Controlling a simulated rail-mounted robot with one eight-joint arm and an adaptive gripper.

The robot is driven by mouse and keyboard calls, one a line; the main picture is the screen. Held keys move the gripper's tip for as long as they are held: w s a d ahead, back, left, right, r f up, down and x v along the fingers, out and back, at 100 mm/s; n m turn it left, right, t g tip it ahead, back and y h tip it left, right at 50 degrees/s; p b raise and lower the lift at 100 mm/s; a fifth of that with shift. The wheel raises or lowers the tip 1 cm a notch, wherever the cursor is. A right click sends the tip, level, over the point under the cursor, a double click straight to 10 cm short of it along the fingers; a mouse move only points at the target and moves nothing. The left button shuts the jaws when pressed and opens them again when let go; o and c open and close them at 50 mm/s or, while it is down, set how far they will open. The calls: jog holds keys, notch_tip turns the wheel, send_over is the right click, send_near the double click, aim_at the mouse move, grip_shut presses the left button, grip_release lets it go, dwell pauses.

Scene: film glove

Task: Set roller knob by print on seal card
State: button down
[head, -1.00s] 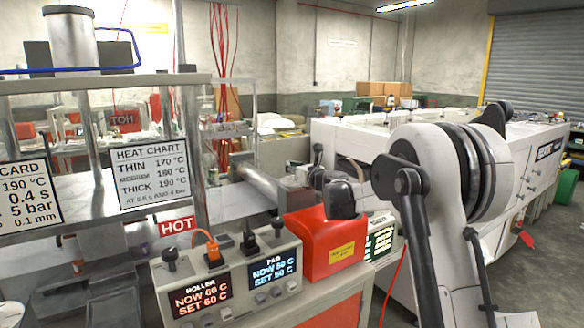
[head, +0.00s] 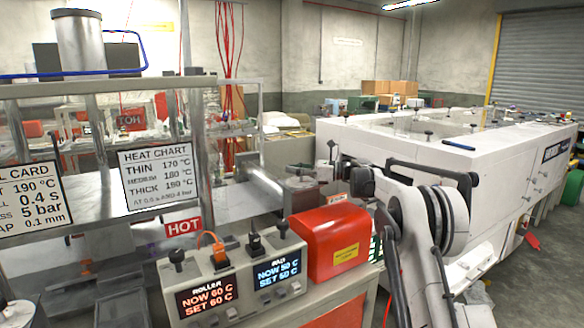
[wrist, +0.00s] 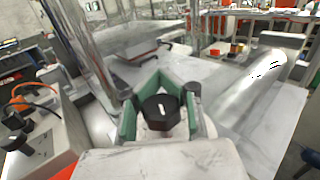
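The seal card (head: 32,203) hangs at the left, its title cut by the frame edge; it reads 190 °C, 0.4 s, 5 bar, 0.1 mm. The control box (head: 215,318) has a ROLLER display (head: 207,296) reading NOW 60 C, SET 60 C. A black roller knob (head: 177,258) stands above that display. My gripper (wrist: 160,115) has green fingers spread apart. A black faceted piece with a white mark shows between them; I cannot tell whether it belongs to the gripper. In the wrist view the box and its black knobs are off to the left, apart from the fingers.
A heat chart (head: 156,176) and a HOT sign (head: 183,226) are on the press frame. Orange and black plugs (head: 212,250) rise from the box top. A red cover (head: 338,240) stands right of the box, near my arm. A metal roller (head: 257,186) lies behind.

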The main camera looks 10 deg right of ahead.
jog(key=shift+s+n+g+y+p, duration=0.15)
jog(key=shift+n+g+p, duration=0.3)
jog(key=shift+g, duration=0.3)
jog(key=shift+s+n+g+y+p, duration=0.15)
jog(key=shift+n+g+p, duration=0.15)
jog(key=shift+n+g, duration=0.35)
jog(key=shift+s+f+n+g+p, duration=0.15)
jog(key=shift+n+g+p, duration=0.25)
jog(key=shift+g, duration=0.5)
jog(key=c, duration=1.9)
grip_release()
jog(key=shift+d, duration=0.15)
jog(key=shift+o, duration=1.2)
jog(key=shift+m+t+b, duration=0.7)
jog(key=shift+t+b, duration=0.05)
jog(key=shift+t, duration=0.35)
